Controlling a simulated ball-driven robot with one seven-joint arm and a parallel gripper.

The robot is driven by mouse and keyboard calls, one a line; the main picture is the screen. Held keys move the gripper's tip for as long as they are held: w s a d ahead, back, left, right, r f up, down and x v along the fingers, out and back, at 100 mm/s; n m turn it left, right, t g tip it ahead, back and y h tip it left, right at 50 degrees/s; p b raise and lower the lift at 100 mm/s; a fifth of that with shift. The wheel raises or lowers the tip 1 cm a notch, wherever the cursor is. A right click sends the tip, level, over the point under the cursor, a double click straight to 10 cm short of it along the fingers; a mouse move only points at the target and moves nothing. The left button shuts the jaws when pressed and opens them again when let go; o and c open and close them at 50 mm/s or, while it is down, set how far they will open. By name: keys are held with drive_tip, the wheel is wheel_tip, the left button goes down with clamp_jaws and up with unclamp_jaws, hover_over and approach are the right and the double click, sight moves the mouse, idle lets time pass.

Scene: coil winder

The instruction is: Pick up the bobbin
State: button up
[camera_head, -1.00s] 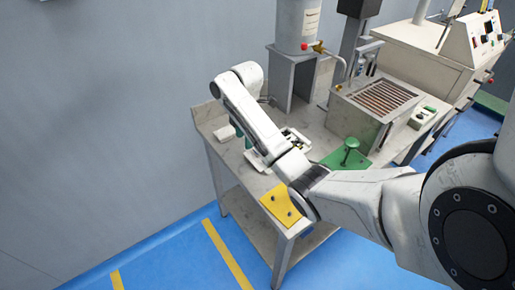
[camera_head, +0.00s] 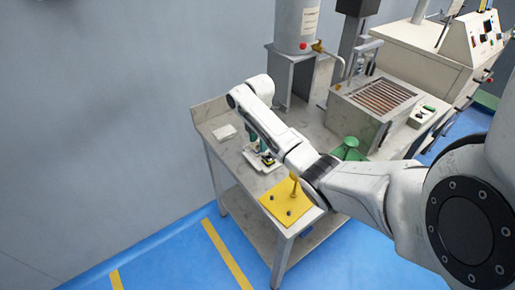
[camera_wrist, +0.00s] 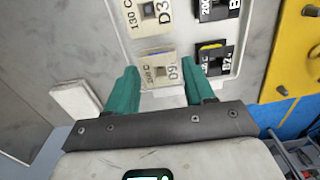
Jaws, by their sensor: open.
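In the wrist view a white tray (camera_wrist: 122,38) holds several square bobbins. A cream bobbin marked D9 (camera_wrist: 160,70) lies between the green fingertips of my gripper (camera_wrist: 160,82), which is open. I cannot tell whether the fingers touch it. Another cream bobbin, marked D3 (camera_wrist: 150,14), sits behind it. Two black bobbins sit to the right, one at the back (camera_wrist: 217,8) and one marked B2 (camera_wrist: 216,62). In the head view my gripper (camera_head: 260,150) is over the tray (camera_head: 252,162), and my arm hides part of the view.
A yellow plate (camera_head: 272,205) with an upright peg is at the table's front corner. A green fixture (camera_head: 349,150) and a grey box with a slatted top (camera_head: 357,115) stand to the right. A small white block (camera_head: 225,132) lies left of the tray.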

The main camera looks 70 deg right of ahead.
drive_tip(key=shift+f, duration=0.9)
drive_tip(key=c, duration=0.7)
drive_tip(key=shift+r, duration=0.1)
